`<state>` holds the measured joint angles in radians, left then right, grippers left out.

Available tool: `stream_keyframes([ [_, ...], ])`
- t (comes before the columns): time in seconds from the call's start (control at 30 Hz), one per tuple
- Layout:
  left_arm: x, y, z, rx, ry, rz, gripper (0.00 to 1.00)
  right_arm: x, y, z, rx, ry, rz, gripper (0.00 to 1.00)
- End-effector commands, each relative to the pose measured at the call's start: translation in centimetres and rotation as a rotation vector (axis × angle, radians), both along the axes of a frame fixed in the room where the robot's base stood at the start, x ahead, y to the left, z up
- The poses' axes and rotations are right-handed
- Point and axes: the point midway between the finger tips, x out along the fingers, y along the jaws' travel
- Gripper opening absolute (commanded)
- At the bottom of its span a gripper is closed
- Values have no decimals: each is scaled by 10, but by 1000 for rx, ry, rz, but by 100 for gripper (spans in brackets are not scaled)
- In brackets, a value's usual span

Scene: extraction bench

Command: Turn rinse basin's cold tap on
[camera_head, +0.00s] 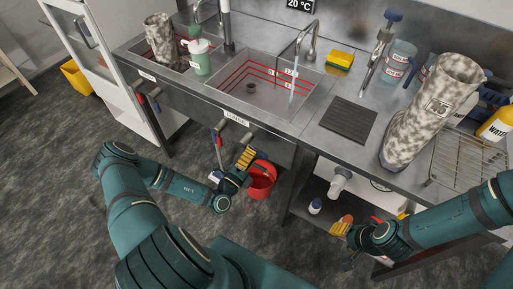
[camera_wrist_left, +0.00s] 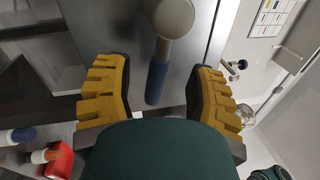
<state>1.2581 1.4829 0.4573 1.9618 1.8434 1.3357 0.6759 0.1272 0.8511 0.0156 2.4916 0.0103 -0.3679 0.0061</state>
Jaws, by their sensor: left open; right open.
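The rinse basin (camera_head: 262,92) is the middle sink, with red level lines inside and a label on its front edge. A pale streak shows under its curved spout (camera_head: 312,42); I cannot tell if it is running water. Two grey tap knobs sit on the front panel below it. The right knob (camera_head: 248,137) is just above my left gripper (camera_head: 246,158). In the left wrist view, a grey knob (camera_wrist_left: 173,17) carries a blue handle (camera_wrist_left: 157,82) that lies between the two open yellow fingers, with gaps at both sides. My right gripper (camera_head: 342,227) is open and empty near the lower shelf.
A large spotted boot (camera_head: 430,110), dark mat (camera_head: 348,118) and wire rack (camera_head: 462,158) are on the right.

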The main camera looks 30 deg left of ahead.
Motion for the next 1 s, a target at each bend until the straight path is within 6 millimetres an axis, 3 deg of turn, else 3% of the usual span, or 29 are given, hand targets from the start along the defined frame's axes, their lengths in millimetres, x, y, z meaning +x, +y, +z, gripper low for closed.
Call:
stream_keyframes([
  [0.2,-44,5,-9,-1,4,1,55,0,0,0,0,0,0,47],
  [0.4,-68,8,-14,-1,3,1,55,0,0,0,0,0,0,47],
  [1.0,-76,8,-15,-1,1,-1,55,0,0,0,0,0,0,47],
])
